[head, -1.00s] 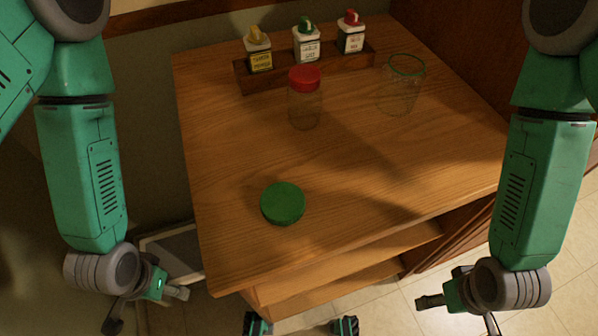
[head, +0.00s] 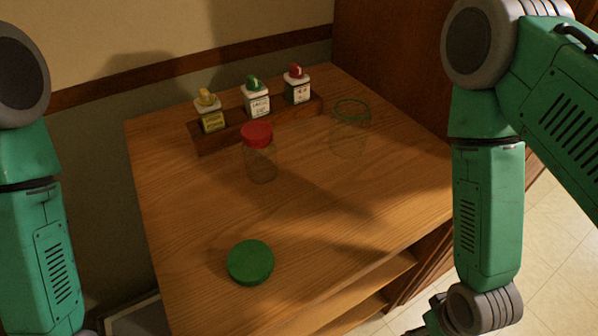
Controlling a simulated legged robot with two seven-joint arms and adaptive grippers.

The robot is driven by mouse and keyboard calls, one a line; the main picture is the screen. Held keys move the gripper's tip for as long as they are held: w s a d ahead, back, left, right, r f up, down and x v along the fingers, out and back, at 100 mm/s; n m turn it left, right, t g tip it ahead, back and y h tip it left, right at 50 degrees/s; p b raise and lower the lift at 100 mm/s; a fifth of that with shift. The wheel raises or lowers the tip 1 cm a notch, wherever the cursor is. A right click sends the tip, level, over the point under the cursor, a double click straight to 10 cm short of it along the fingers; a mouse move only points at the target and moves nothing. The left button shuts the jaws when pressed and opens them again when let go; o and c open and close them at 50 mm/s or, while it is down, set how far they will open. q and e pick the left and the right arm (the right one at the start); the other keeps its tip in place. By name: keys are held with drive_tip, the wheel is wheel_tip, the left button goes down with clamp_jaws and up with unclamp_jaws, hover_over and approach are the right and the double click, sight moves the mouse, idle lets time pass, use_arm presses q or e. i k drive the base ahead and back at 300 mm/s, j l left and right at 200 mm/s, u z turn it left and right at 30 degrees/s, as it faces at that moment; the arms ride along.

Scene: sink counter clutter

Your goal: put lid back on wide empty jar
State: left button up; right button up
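A green lid (head: 250,262) lies flat on the wooden counter near its front left. A wide clear jar (head: 349,130) with a green-tinted rim and no lid stands upright at the back right; it looks empty. A narrower clear jar (head: 259,160) with a red lid stands upright left of it. My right gripper (head: 418,331) shows only in part at the bottom edge, right of the counter and away from the objects; its fingers are mostly cut off. My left gripper is out of the picture below the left arm.
A wooden rack (head: 283,118) along the back holds three small bottles with yellow, green and red tops. The wooden counter (head: 330,220) is clear between the lid and the jars. Open shelves (head: 375,285) lie below its front edge.

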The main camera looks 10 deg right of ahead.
sight(350, 118)
drive_tip(key=k+l, duration=0.3)
drive_tip(key=l, duration=0.35)
drive_tip(key=l+u, duration=0.1)
drive_tip(key=l, duration=0.3)
drive_tip(key=k+l, duration=0.15)
drive_tip(key=l, duration=0.3)
drive_tip(key=k+l+u, duration=0.1)
drive_tip(key=l, duration=0.3)
